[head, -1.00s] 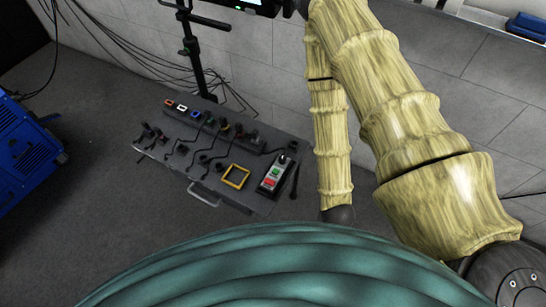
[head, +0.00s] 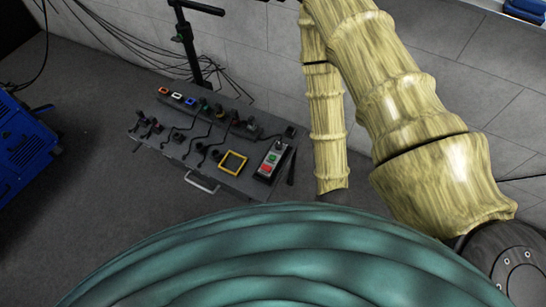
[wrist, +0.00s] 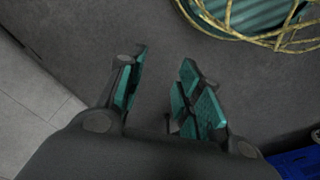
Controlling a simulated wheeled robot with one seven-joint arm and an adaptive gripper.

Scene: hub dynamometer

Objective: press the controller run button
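Which button is the run button cannot be read at this size. My gripper (wrist: 160,68) shows in the wrist view with its teal-padded fingers apart and nothing between them. It points at bare grey floor, and the controller is not in that view.
The cart (head: 200,182) also carries a yellow square frame (head: 232,162), cables and several small parts. A dark stand (head: 190,45) and loose cables are behind it, along a grey wall. A blue machine (head: 24,140) stands at left. Floor in front of the cart is clear.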

